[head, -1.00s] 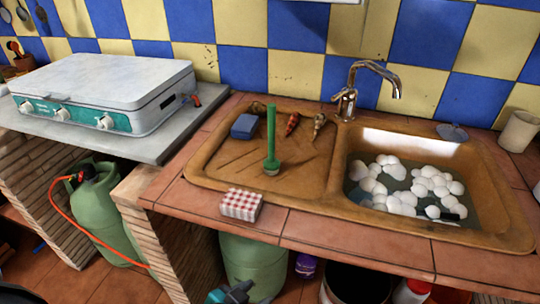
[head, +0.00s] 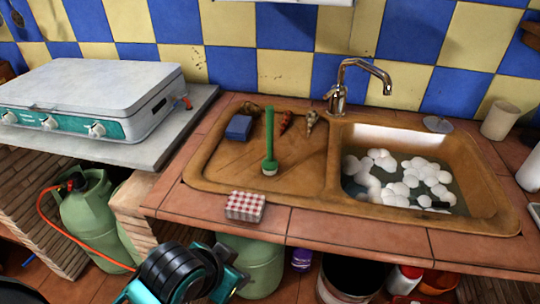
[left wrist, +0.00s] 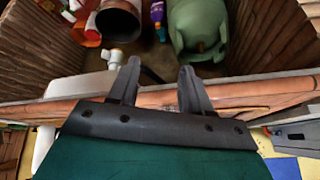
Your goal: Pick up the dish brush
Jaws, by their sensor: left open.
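The green dish brush (head: 269,145) stands upright, head down, on the drainboard left of the sink basin in the head view. Its long handle points up and nothing touches it from my side. My left arm shows low in the head view, below the counter's front edge; its fingers cannot be made out there. In the left wrist view my left gripper (left wrist: 160,80) is open and empty, with the space under the counter beyond it. The brush is not visible in that view. My right gripper is in neither view.
A blue sponge (head: 239,127) and shells (head: 286,122) lie near the brush. A checkered box (head: 245,207) sits at the counter's front edge. The basin holds water and foam (head: 400,180) under a tap (head: 340,85). A stove (head: 90,95) stands left, a green gas bottle (head: 92,220) below.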

